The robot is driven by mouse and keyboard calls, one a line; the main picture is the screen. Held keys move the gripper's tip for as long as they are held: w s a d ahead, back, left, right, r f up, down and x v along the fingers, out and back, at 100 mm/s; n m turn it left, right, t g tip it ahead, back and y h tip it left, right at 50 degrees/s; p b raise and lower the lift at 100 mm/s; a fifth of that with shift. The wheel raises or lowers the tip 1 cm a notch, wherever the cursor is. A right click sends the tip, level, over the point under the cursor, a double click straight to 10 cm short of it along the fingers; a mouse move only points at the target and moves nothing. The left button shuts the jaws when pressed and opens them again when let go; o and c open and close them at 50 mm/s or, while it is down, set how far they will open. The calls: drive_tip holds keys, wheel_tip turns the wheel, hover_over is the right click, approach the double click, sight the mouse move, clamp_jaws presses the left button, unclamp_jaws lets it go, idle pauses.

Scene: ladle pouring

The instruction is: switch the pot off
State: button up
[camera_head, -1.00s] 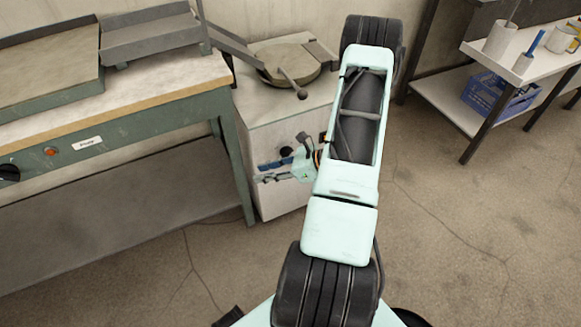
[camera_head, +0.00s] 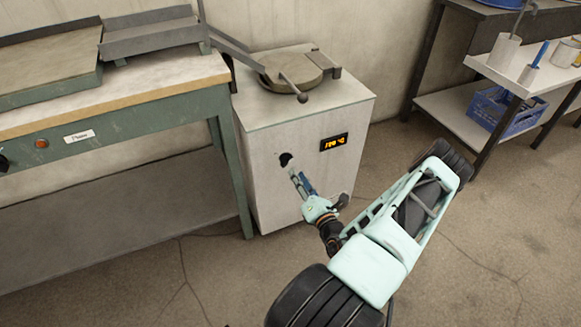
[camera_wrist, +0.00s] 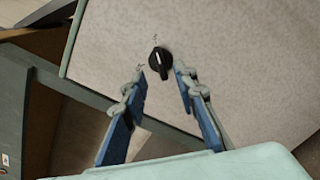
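The pot is a pale box-shaped cabinet (camera_head: 255,190) with a round lid (camera_head: 292,70) on top. Its front has a black dial knob (camera_head: 286,159) and a lit display (camera_head: 334,142) with orange digits. In the wrist view the knob (camera_wrist: 160,61) has a white pointer line, with small marks on the panel around it. My gripper (camera_head: 295,174) is in front of the panel, just below the knob. In the wrist view my gripper's (camera_wrist: 161,78) two blue fingers are apart, with the knob between and just beyond the tips. I see no contact with it.
A green bench (camera_head: 120,122) with a labelled front and an orange light stands close at the left. A shelf (camera_head: 452,108) with a blue crate (camera_head: 500,110) stands at the right. The floor in front is clear.

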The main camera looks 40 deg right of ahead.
sight(289, 162)
drive_tip(key=b+x, duration=0.1)
drive_tip(key=x, duration=0.5)
drive_tip(key=shift+w, duration=0.35)
clamp_jaws()
